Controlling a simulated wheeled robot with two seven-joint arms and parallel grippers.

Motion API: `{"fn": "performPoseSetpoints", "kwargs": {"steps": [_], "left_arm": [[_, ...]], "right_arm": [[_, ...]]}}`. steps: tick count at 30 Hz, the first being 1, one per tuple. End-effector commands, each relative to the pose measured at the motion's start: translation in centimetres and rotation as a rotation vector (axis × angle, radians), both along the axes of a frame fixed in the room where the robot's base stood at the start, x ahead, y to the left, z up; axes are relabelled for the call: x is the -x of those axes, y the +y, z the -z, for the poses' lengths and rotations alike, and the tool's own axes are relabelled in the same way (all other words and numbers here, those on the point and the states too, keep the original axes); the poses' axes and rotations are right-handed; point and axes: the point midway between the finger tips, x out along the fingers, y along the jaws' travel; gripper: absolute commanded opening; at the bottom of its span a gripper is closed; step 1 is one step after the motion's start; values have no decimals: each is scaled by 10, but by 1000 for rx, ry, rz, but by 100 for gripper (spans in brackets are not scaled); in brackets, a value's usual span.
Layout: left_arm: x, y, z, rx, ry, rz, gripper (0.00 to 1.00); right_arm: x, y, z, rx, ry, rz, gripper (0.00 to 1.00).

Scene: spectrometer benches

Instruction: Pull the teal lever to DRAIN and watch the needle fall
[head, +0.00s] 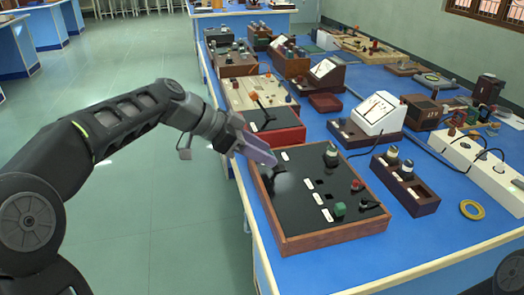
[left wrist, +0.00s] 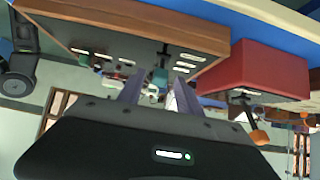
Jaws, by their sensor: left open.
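The black-topped control box (head: 310,225) with wooden sides stands at the near left edge of the blue bench. My left gripper (head: 262,150) is open over its far left corner. In the left wrist view a teal lever knob (left wrist: 160,76) on a dark stem shows between the fingertips of the left gripper (left wrist: 158,82). I cannot tell whether they touch it. In the head view the gripper hides this lever. A white meter (head: 378,112) with a needle stands behind the box. The label text and needle reading are too small to read. My right gripper is not in view.
A red-sided box (head: 285,137) with an orange-tipped lever (head: 254,97) sits just beyond. A wooden block (head: 404,188) stands at the right. Open floor lies left of the bench.

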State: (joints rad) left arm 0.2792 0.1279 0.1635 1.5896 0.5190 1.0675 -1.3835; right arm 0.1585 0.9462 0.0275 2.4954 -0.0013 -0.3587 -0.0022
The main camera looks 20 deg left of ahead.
Motion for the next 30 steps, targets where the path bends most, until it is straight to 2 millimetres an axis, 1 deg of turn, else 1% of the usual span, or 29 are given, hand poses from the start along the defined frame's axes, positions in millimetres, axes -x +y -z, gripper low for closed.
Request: {"fn": "performPoseSetpoints", "kwargs": {"steps": [8, 11, 21, 24, 30], "left_arm": [[2, 3, -4, 1, -1, -1, 42], [5, 10, -11, -1, -3, -2, 42], [28, 46, -43, -1, -1, -3, 42], [31, 51, -48, -1, -1, -2, 42], [33, 52, -49, 0, 0, 0, 42]], "right_arm": [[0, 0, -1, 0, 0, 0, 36], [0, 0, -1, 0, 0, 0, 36], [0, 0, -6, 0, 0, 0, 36], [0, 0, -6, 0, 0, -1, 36], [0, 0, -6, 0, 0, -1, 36]]}}
